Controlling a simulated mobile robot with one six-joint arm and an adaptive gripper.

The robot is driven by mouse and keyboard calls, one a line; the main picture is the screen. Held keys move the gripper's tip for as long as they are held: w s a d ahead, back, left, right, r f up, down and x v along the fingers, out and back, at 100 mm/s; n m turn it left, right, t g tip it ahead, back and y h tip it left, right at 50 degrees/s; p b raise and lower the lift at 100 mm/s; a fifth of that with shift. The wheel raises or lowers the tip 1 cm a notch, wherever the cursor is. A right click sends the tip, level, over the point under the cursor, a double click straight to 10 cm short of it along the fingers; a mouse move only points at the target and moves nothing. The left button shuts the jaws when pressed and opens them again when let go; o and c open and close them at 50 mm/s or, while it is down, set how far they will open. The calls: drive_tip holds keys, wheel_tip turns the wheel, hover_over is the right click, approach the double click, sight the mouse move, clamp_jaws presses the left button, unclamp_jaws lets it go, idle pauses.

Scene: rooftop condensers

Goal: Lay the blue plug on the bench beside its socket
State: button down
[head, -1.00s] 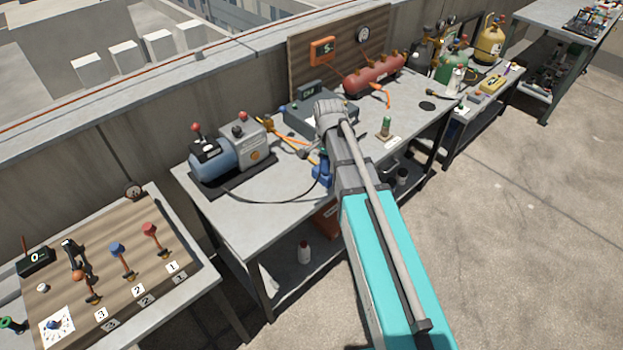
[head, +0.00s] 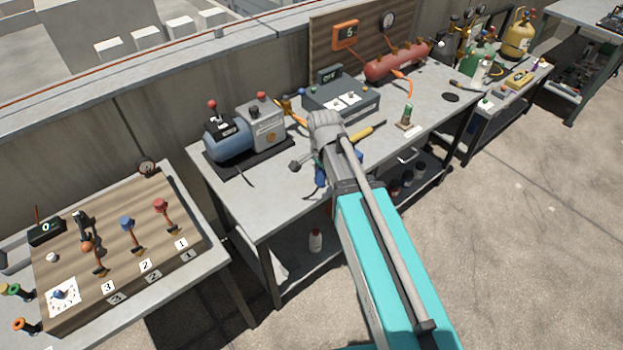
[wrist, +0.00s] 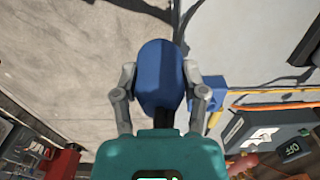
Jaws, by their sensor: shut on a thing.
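In the wrist view my gripper (wrist: 160,72) is shut on the blue plug (wrist: 160,85), a rounded blue body with one finger on each side. A blue block (wrist: 208,92), which looks like the socket, sits just right of the plug, partly hidden by a finger. In the head view my arm's end hides most of the gripper. A patch of blue (head: 321,176) shows beside it above the bench (head: 255,205); I cannot tell whether it is plug or socket. The gap between plug and bench top is hard to judge.
A blue-grey pump (head: 232,145) stands at the bench's left end. A grey meter box (head: 340,98) stands behind my gripper, with a red tank (head: 398,62) beyond. A yellow-handled tool (head: 366,133) lies to the right. The front left bench top is clear.

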drive_tip(key=w+f+b, duration=0.2)
drive_tip(key=w, duration=0.2)
drive_tip(key=w+a+f+b, duration=0.1)
drive_tip(key=w+f+b, duration=0.2)
drive_tip(key=w, duration=0.1)
drive_tip(key=w+a+f+b, duration=0.1)
drive_tip(key=w+f+b, duration=0.2)
drive_tip(key=w, duration=0.1)
drive_tip(key=shift+w+a+f, duration=0.1)
drive_tip(key=shift+w+f, duration=0.05)
drive_tip(key=shift+f, duration=0.1)
drive_tip(key=shift+w+a+f+b, duration=0.1)
drive_tip(key=shift+w+f+b, duration=0.2)
drive_tip(key=shift+b, duration=0.2)
drive_tip(key=shift+w+a+f+b, duration=0.1)
drive_tip(key=shift+w+f+b, duration=0.45)
drive_tip(key=shift+f+b, duration=0.2)
drive_tip(key=shift+s+f+b, duration=0.1)
drive_tip(key=shift+f+b, duration=1.15)
drive_tip(key=shift+f, duration=0.15)
drive_tip(key=shift+c, duration=0.7)
unclamp_jaws()
drive_tip(key=shift+r, duration=0.2)
